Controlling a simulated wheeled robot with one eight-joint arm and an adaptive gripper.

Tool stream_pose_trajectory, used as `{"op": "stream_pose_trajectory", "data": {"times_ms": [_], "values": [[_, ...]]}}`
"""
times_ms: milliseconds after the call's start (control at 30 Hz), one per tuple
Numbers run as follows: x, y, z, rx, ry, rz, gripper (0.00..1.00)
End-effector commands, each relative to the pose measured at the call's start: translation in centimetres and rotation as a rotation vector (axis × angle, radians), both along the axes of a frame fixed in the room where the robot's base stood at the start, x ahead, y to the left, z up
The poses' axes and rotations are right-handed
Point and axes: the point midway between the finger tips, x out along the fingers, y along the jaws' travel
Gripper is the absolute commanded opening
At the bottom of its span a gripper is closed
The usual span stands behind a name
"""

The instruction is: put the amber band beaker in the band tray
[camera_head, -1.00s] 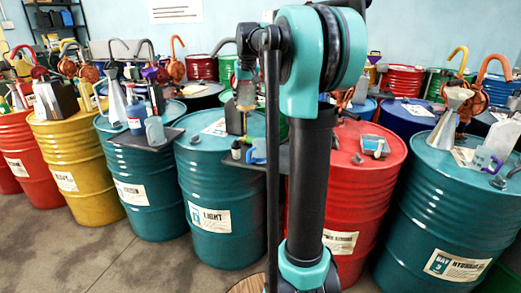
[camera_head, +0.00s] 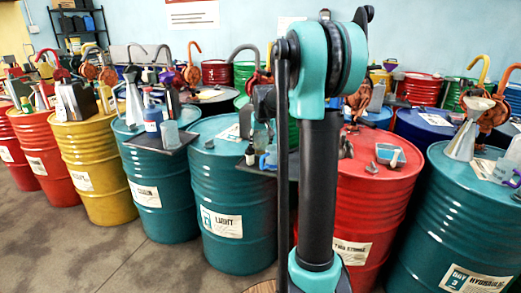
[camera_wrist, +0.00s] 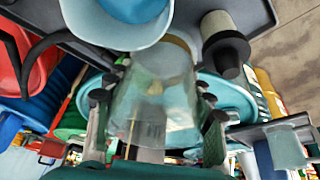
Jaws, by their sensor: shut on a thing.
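A clear beaker (camera_wrist: 150,105) with a tan-amber band near its far end is between my gripper's fingers (camera_wrist: 155,125) in the wrist view. My gripper is shut on it. In the head view the beaker and fingers are mostly hidden behind my arm. A dark tray (camera_head: 248,168) sits by the blue-green "Light" drum, partly behind my arm. It holds a blue jug (camera_head: 268,160) and a small black-capped bottle (camera_head: 250,155). In the wrist view the jug (camera_wrist: 120,22) and the bottle (camera_wrist: 222,40) are close to the beaker. No tray label is readable.
Another dark tray (camera_head: 165,142) to the left holds a clear beaker (camera_head: 170,135) and a blue bottle (camera_head: 152,118). A red drum (camera_head: 375,190) and a blue-green drum (camera_head: 450,210) with a funnel (camera_head: 465,140) stand to the right. Bare floor (camera_head: 130,245) lies in front.

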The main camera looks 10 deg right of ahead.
Motion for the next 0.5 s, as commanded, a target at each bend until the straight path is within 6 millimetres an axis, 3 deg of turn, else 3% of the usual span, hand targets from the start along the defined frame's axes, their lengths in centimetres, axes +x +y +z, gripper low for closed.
{"op": "stream_pose_trajectory", "data": {"times_ms": [200,500], "values": [[0.0,0.0,-2.8,0.0,0.0,0.0,0.18],[0.0,0.0,-3.0,0.0,0.0,0.0,0.18]]}}
